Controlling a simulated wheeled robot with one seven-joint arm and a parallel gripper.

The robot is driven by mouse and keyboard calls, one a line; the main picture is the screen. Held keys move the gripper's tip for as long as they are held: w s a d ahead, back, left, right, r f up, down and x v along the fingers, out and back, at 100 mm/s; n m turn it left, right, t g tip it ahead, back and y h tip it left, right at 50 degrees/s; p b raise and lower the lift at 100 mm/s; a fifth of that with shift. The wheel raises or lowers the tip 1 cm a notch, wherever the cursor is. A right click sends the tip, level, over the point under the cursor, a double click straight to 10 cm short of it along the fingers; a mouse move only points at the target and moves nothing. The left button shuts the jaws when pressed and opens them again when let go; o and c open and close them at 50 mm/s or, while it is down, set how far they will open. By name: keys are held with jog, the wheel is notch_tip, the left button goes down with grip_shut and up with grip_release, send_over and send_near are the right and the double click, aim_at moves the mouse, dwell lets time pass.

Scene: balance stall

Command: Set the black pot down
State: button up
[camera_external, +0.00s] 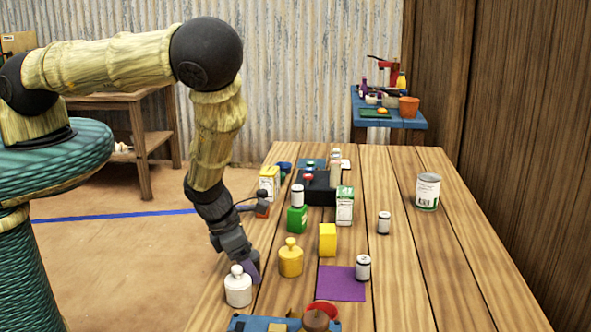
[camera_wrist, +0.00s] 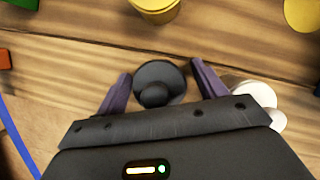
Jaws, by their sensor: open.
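The black pot (camera_wrist: 158,80) with its round knob shows in the wrist view, between the two purple fingers of my gripper (camera_wrist: 160,74). The fingers are spread, with one on each side of the pot; a small gap shows beside it. The pot appears upright on the wooden table (camera_wrist: 75,70). In the external view my gripper (camera_external: 250,270) is low at the table's left edge, just behind the white pot (camera_external: 238,288), and the black pot is hidden there.
The white pot also shows at the right in the wrist view (camera_wrist: 268,102), close to my gripper. A yellow pot (camera_external: 290,259), a yellow block (camera_external: 327,240) and a purple mat (camera_external: 341,283) with a can (camera_external: 363,267) lie to the right. The table's right side is mostly clear.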

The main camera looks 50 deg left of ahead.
jog(key=c, duration=1.4)
jog(key=shift+o, duration=0.2)
jog(key=shift+r+b, duration=0.95)
jog(key=shift+r, duration=4.05)
